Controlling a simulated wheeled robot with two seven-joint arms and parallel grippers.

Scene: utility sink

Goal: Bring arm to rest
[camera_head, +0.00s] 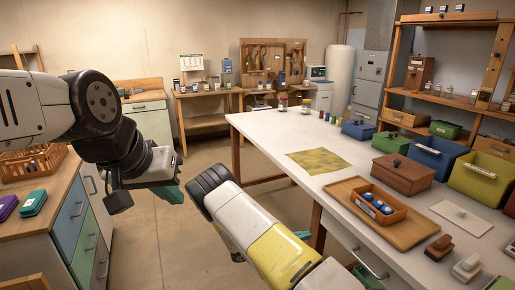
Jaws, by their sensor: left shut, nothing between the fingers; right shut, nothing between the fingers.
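My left arm (95,105), white and black, comes in from the upper left. Its gripper (170,193) has teal fingers, shut and empty, over the open floor between the drawer cabinet and the white table. My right arm (265,240), white and yellow with a black end, reaches up and left from the bottom right, beside the table's front edge. My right gripper (365,276) is mostly hidden behind this arm. Only small teal parts show there, and nothing is seen held.
The white table (265,125) holds a yellow mat (318,161), a wooden tray (415,235) with an orange box, a brown box (403,173) and several bins. The drawer cabinet (75,215) stands left, with an orange rack (30,162). The floor (180,250) between is clear.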

